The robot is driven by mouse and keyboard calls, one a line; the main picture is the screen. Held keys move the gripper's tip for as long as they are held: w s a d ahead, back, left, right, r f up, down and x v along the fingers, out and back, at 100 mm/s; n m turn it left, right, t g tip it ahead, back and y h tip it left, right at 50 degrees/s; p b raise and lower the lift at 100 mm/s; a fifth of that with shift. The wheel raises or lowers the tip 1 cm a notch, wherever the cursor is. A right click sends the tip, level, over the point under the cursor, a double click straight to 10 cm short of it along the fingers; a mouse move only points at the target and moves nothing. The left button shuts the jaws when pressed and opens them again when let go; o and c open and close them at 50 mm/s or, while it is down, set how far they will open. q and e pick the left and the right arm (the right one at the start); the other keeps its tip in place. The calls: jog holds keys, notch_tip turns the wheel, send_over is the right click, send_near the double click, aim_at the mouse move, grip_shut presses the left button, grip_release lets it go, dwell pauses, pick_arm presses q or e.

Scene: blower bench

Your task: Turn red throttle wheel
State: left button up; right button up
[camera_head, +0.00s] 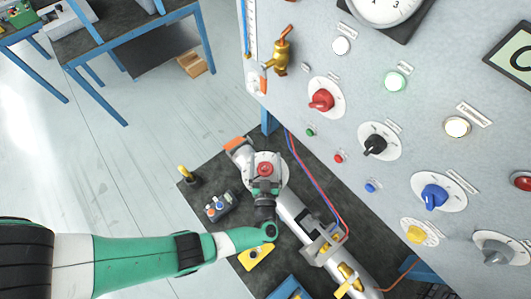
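A small red wheel (265,168) sits on top of a round white housing at the head of a grey pipe assembly on the dark bench top. My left arm, green and white, comes in from the left. Its dark gripper (265,188) points up in the picture and ends right at the near side of the red wheel. The fingertips are small and dark here, so I cannot tell whether they touch the wheel or how far apart they are. My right gripper is not in view.
A grey panel with a red knob (321,100), black knob (375,145), blue knob (433,196) and brass tap (281,54) stands at the right. A small switch box (220,207) and yellow block (256,256) lie on the bench near my arm.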

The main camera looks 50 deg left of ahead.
pick_arm(q)
jog(key=shift+s+d, duration=0.1)
jog(key=v, duration=1.1)
jog(key=shift+s, duration=0.2)
jog(key=shift+d, duration=0.15)
